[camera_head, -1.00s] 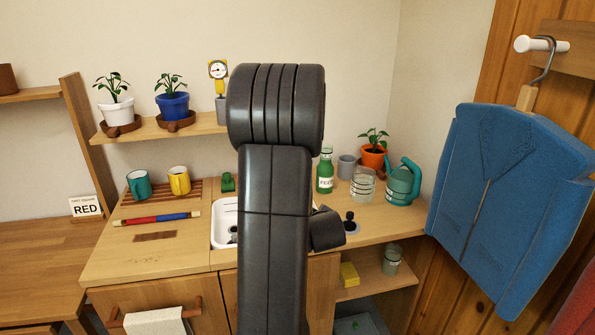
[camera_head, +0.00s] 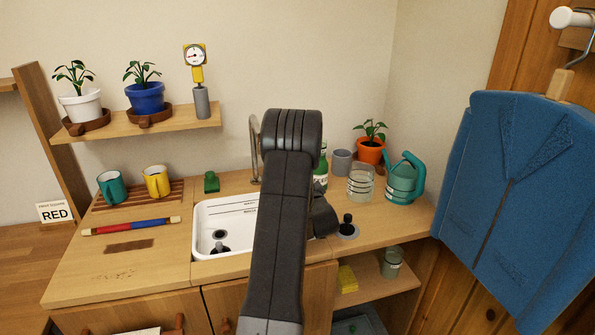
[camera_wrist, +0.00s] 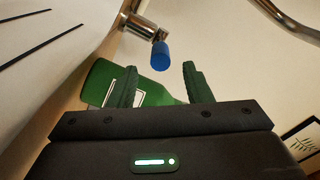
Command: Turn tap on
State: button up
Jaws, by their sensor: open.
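The metal tap (camera_head: 255,150) rises behind the white sink (camera_head: 203,248), its lower part partly hidden by my arm. In the wrist view, a tap body (camera_wrist: 140,24) carries a blue handle (camera_wrist: 160,56), and a curved metal pipe (camera_wrist: 290,14) shows at the upper right. My gripper (camera_wrist: 158,78) is open, with two dark green fingers. The blue handle lies just beyond the fingertips, roughly between them in the picture, and no contact shows. My arm hides the gripper in the head view.
A green bottle (camera_wrist: 98,82) lies close behind the left finger in the wrist view. Right of my arm stand a glass jar (camera_head: 361,184), a teal watering can (camera_head: 402,182) and a black knob (camera_head: 347,220). Two mugs and a red-blue rod (camera_head: 131,227) occupy the left counter.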

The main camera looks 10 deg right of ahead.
jog(key=w, duration=0.7)
jog(key=shift+w+a+p, duration=0.1)
jog(key=shift+w+p, duration=0.05)
jog(key=shift+p, duration=0.15)
grip_shut()
jog(key=shift+r, duration=0.1)
